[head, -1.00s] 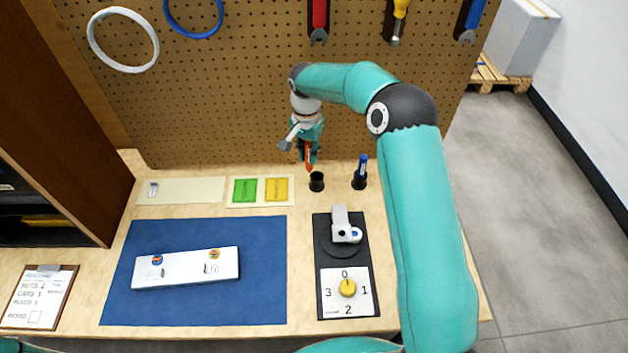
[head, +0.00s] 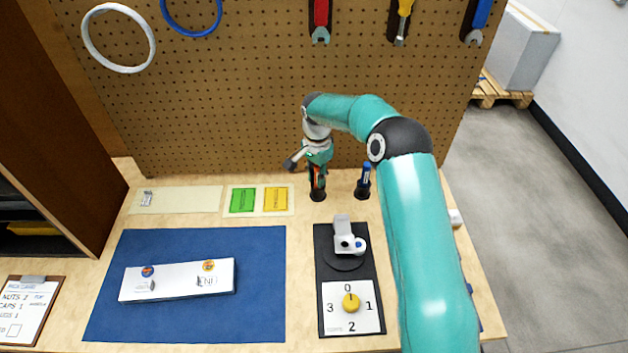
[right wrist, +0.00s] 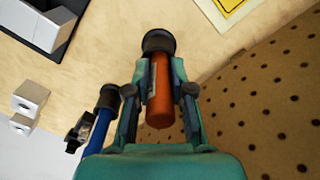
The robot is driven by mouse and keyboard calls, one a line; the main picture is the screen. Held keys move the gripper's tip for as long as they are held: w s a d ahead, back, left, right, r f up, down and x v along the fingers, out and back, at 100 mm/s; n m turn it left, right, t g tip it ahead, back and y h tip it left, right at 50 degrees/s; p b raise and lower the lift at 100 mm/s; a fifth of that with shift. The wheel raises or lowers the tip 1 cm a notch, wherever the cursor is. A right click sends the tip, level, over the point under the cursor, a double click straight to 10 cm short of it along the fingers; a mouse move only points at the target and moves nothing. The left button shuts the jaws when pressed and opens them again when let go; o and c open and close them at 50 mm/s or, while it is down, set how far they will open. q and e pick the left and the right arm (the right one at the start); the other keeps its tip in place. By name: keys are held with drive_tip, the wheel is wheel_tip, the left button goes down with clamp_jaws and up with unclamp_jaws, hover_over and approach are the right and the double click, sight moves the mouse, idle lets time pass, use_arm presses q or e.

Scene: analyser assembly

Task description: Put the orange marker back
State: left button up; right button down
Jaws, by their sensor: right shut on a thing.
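The orange marker (right wrist: 160,100) is between the fingers of my right gripper (head: 317,178), which is shut on it. In the right wrist view the gripper (right wrist: 160,82) holds it along its length, and its far end meets the black holder cup (right wrist: 158,40). In the head view the marker stands about upright at that cup (head: 318,195), its lower end at or inside the mouth; how deep it sits is hidden. The blue marker (head: 366,173) stands in another black cup (head: 362,191) to the right. My left gripper is out of view.
The pegboard (head: 250,120) rises close behind the cups. Green (head: 243,199) and yellow (head: 276,198) cards lie to the left. A black dial fixture (head: 324,270) is in front. A white bar (head: 180,279) lies on the blue mat (head: 260,325).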

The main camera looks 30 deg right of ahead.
drive_tip(key=c, duration=1)
unclamp_jaws()
drive_tip(key=shift+r, duration=0.1)
wheel_tip(320, 180, up, 12)
drive_tip(key=p, duration=0.8)
